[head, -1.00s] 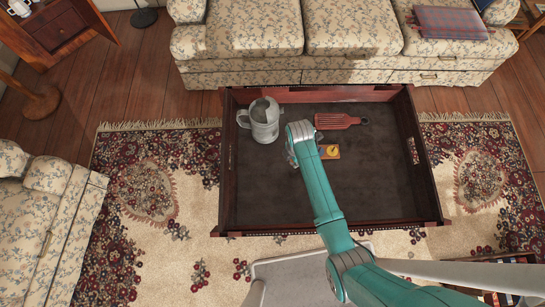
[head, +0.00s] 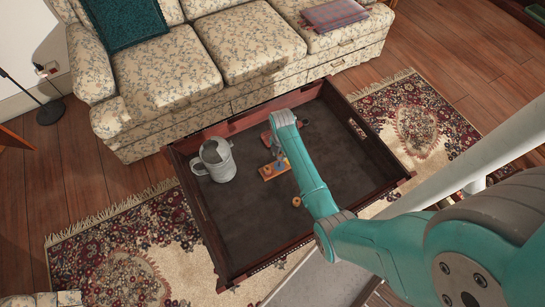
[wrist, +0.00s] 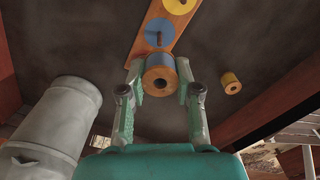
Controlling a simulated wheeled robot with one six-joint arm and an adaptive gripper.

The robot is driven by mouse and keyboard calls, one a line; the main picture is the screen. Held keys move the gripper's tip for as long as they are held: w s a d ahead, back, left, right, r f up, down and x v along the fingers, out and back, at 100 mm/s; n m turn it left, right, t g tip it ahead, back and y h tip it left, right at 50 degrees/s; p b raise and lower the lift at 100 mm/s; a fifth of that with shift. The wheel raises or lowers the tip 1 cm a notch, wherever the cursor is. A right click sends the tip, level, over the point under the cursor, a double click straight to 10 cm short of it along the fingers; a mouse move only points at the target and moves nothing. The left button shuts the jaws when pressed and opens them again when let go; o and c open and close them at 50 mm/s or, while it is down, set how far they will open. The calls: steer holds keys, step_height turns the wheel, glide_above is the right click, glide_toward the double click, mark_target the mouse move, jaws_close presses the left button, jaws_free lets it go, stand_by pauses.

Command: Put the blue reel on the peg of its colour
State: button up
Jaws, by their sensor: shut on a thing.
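The blue reel (wrist: 159,68), a spool with wooden ends and a blue band, is between the fingertips of my gripper (wrist: 160,84), which is shut on it. Its holed end faces the wrist camera. Just beyond it lies a wooden peg board (wrist: 150,49) with a blue disc (wrist: 156,28) and a yellow disc (wrist: 180,4), each with a dark peg. The reel overlaps the board's near part in the wrist view; its height above it is unclear. In the head view my gripper (head: 277,152) is over the board (head: 268,173), partly covering it.
A second small reel (wrist: 231,82) lies to the right; it also shows in the head view (head: 296,202). A grey metal jug (head: 214,162) stands at left in the dark, raised-rim tray table (head: 225,255). A red item (head: 266,136) lies behind my gripper.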

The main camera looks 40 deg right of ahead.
mark_target(280, 158)
steer(key=shift+f, duration=0.15)
steer(key=shift+f, duration=2.1)
steer(key=shift+f, duration=1.5)
stand_by(0.5)
steer(key=o, duration=1)
step_height(280, 158, up, 12)
steer(key=shift+r, duration=0.1)
